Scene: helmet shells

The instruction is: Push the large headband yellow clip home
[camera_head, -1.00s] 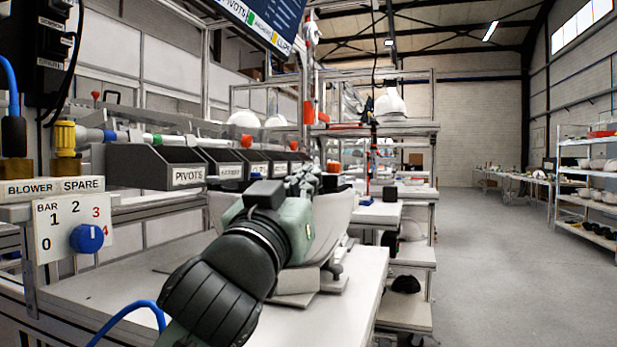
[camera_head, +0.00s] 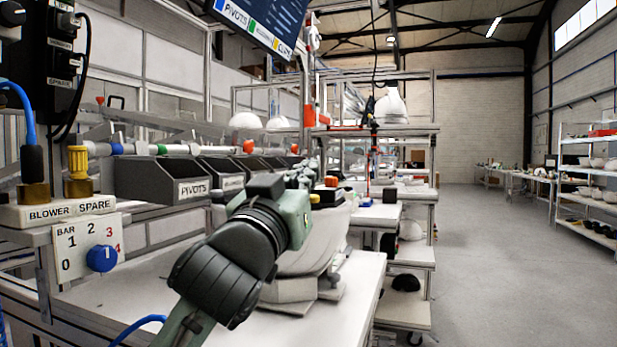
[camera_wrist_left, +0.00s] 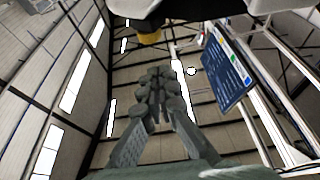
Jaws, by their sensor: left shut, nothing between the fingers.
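My left gripper (camera_wrist_left: 158,78) points away from the wrist camera with its fingers together and nothing between them. A yellow clip (camera_wrist_left: 150,38) shows at the top of the left wrist view, under a dark edge and the white helmet shell (camera_wrist_left: 195,8). In that picture a gap shows between the fingertips and the clip; the distance in depth is unclear. In the head view the white shell (camera_head: 318,240) sits on the bench behind my left wrist, which hides part of it. My left fingers (camera_head: 303,174) are small and partly hidden there. The right gripper is out of view.
The white bench (camera_head: 345,300) has free room at its front right. Dark bins (camera_head: 160,183), one labelled PIVOTS, line its back. A pressure panel with a blue knob (camera_head: 102,258) stands at left. A screen (camera_head: 262,18) hangs above. Open floor (camera_head: 510,270) lies right.

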